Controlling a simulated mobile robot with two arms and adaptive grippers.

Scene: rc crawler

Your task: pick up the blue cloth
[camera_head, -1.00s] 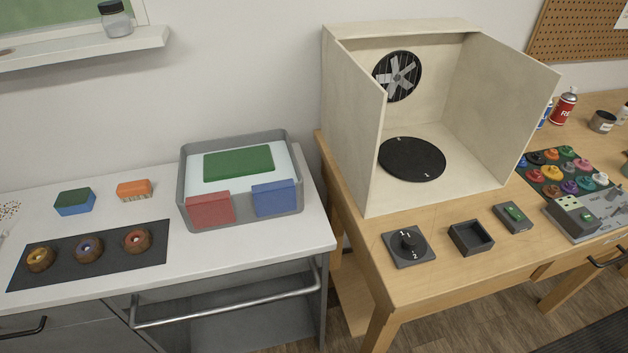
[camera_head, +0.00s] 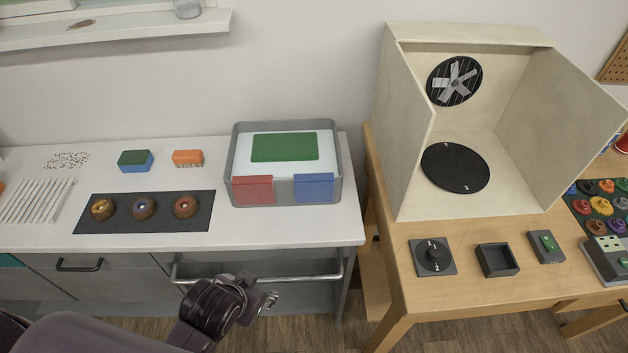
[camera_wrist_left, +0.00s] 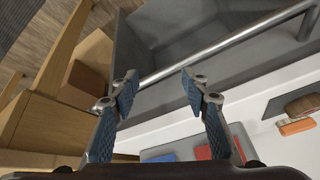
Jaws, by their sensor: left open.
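The blue cloth (camera_head: 314,187) hangs over the right part of the front rim of a grey tub (camera_head: 335,160) on the white counter. The red cloth (camera_head: 253,190) hangs beside it on the left, and a green pad (camera_head: 285,147) lies further back in the tub. My left gripper (camera_head: 268,300) is in front of the counter, below and left of the blue cloth, near the metal rail. The left wrist view shows its fingers (camera_wrist_left: 160,88) apart with nothing between them. The blue cloth (camera_wrist_left: 160,158) shows low in that view, partly hidden. My right gripper is out of view.
A metal rail (camera_head: 255,278) runs along the counter front near my left gripper. A dark mat (camera_head: 125,222) with three brown round holders lies left of the tub. Two sponges (camera_head: 136,160) lie behind it. A wooden table (camera_head: 430,295) with an open box stands at right.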

